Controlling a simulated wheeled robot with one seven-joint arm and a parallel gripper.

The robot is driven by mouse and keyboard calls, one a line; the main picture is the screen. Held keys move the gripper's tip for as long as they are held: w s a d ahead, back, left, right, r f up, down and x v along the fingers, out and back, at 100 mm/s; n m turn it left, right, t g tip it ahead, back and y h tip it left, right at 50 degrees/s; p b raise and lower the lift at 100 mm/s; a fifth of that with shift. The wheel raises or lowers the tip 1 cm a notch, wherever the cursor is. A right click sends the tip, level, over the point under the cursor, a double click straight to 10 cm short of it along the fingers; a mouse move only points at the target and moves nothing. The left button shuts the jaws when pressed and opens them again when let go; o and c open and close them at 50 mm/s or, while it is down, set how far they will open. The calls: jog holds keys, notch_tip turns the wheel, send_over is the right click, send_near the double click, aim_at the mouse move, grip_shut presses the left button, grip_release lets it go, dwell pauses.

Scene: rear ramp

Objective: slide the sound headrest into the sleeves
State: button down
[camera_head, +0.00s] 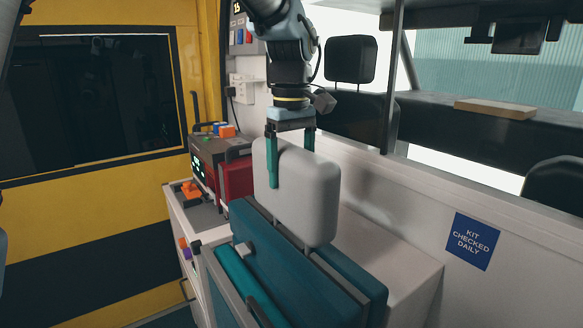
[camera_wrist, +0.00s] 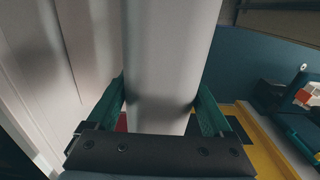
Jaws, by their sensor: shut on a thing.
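The headrest (camera_head: 303,195) is a pale grey padded block, upright, with thin metal posts below it. My gripper (camera_head: 291,160) is shut on it from above, one green finger on its front face and the other behind. In the wrist view the headrest (camera_wrist: 165,60) fills the middle between the two green fingers of my gripper (camera_wrist: 160,112). The posts reach down to the top edge of the teal seat back (camera_head: 300,280). Whether the post ends are inside the sleeves or just above them I cannot tell; the sleeves are not clearly visible.
A red and grey device (camera_head: 222,165) stands on a counter behind the headrest, left of it. A white wall with a blue sign (camera_head: 471,241) runs along the right. A black headrest (camera_head: 350,59) is farther back. A yellow door (camera_head: 85,195) is at left.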

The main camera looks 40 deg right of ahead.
aim_at(292, 147)
jog(key=shift+f+b, duration=0.9)
jog(key=shift+f, duration=0.9)
grip_release()
notch_tip(292, 147, up, 11)
jog(key=shift+f+b, duration=0.1)
jog(key=shift+b, duration=0.95)
